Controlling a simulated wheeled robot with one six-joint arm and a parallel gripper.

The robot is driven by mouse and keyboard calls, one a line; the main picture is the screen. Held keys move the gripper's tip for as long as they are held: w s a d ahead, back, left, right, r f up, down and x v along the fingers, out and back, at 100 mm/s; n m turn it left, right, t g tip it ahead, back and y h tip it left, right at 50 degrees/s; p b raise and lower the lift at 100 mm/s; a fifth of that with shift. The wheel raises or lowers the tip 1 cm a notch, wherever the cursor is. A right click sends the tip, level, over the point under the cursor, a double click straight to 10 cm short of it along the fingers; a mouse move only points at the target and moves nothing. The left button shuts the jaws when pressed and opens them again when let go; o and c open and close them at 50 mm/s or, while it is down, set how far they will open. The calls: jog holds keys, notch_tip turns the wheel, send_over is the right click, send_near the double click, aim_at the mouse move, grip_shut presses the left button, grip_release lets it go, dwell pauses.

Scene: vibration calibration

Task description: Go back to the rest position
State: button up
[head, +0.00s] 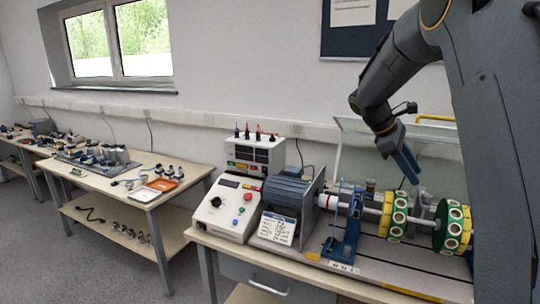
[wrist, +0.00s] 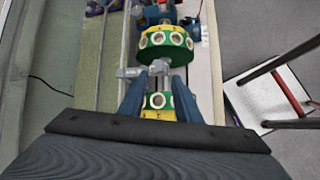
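My gripper (head: 408,170) hangs above the right part of the test rig in the head view, fingers pointing down. In the wrist view its two blue-grey fingers (wrist: 158,90) stand apart with nothing visibly held between them. Below it are two green-and-yellow discs with round holes, a left disc (head: 394,215) and a right disc (head: 453,228), on a horizontal shaft. In the wrist view one disc (wrist: 166,45) lies beyond the fingertips and the other (wrist: 158,103) shows between the fingers. A small grey part (head: 417,203) is near the fingertips; I cannot tell whether they touch.
A blue bearing stand (head: 345,235), a motor (head: 288,192) and a white control box (head: 229,207) stand left of the discs. A clear raised guard (head: 432,150) is behind the gripper. A side table (head: 110,184) with small parts stands left. A stool (wrist: 270,95) shows in the wrist view.

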jog(key=s+a+f+m+y, duration=0.2)
jog(key=s+a+f+m, duration=0.1)
jog(key=s+a+f, duration=0.2)
jog(key=s+a+f+m+t+y, duration=0.1)
jog(key=s+a+f+m+y, duration=0.2)
jog(key=s+a, duration=0.6)
jog(key=s+a+f+m+t+y, duration=0.1)
jog(key=s+a+f+m, duration=0.3)
jog(key=s, duration=0.9)
jog(key=a+f+y, duration=0.1)
jog(key=a+f, duration=0.2)
jog(key=shift+s+a+f+m+y, duration=0.15)
jog(key=shift+a+f+m+y, duration=0.15)
jog(key=shift+a, duration=0.1)
